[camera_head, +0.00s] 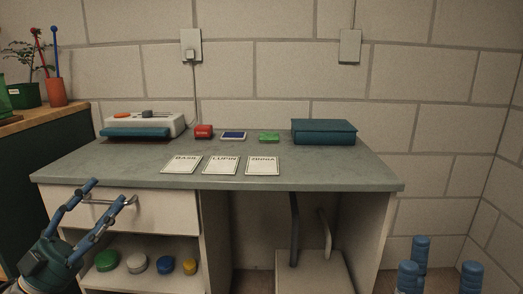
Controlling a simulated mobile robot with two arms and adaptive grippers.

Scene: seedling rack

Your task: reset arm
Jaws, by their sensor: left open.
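My left gripper (108,193) is at the lower left, blue with dark joints. Its two fingers are spread open. In the picture the fingertips lie on either side of the metal handle (101,202) of the white drawer (165,212). I cannot tell whether they touch the handle; nothing shows held between them. The drawer looks closed under the grey worktop (330,174). My right gripper is not in view.
On the worktop are three cards (222,165), a red box (204,131), a teal case (323,131) and a white device (146,124). Coloured round items (137,263) fill the lower shelf. Blue bottle-like cylinders (420,252) stand at lower right. The worktop's right part is clear.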

